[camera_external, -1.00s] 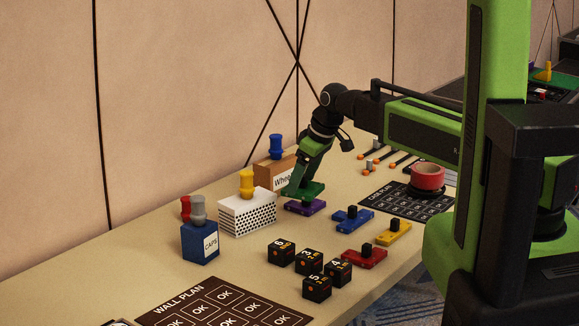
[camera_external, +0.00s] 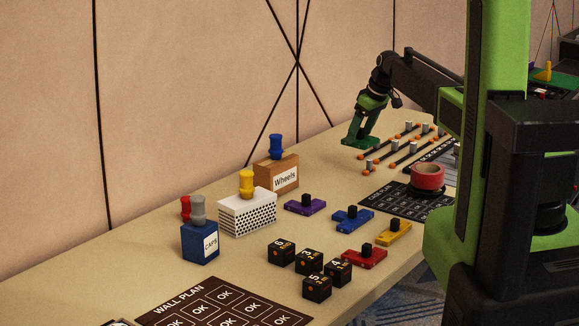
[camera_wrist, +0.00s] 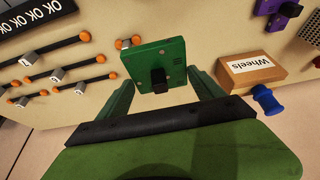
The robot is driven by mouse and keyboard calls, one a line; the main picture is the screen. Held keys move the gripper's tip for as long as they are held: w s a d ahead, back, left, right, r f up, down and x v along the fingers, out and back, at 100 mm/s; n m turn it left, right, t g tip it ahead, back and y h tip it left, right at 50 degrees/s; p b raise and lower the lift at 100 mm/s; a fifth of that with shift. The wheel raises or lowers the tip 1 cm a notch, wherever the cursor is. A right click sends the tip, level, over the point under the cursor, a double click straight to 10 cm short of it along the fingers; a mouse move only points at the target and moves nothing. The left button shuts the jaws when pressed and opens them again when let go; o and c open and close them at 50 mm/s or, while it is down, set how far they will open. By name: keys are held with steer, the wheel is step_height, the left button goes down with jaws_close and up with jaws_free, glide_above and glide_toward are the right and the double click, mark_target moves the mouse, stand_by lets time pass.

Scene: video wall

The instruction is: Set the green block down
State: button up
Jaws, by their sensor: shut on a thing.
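The green block (camera_external: 360,141) is a flat square plate with a black knob. My gripper (camera_external: 364,130) is shut on it and holds it over the table's far side, left of the orange-tipped rods. In the wrist view the green block (camera_wrist: 172,52) sits at the fingertips of my gripper (camera_wrist: 160,80), its black knob facing me. Whether its underside touches the table is hard to tell.
The orange-tipped rods (camera_wrist: 60,73) lie close beside the block. The Wheels box (camera_external: 277,175) and purple block (camera_external: 305,206) stand to the left. Bare table (camera_external: 325,165) lies between the box and the block.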

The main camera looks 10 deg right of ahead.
steer(key=w+a+f+b, duration=0.1)
steer(key=a+f+b, duration=0.1)
steer(key=a, duration=0.1)
steer(key=w+a+f+b, duration=0.1)
steer(key=a+f+b, duration=0.1)
steer(key=a, duration=0.2)
steer(key=a+f+b, duration=0.3)
steer(key=shift+w+a, duration=0.2)
steer(key=shift+w, duration=0.2)
steer(key=shift+w+a, duration=0.1)
steer(key=shift+a, duration=0.4)
step_height(320, 180, down, 4)
steer(key=b, duration=0.4)
steer(key=shift+f, duration=0.25)
steer(key=shift+r, duration=0.25)
steer(key=shift+f, duration=0.25)
steer(key=o, duration=1.9)
steer(key=shift+r, duration=0.1)
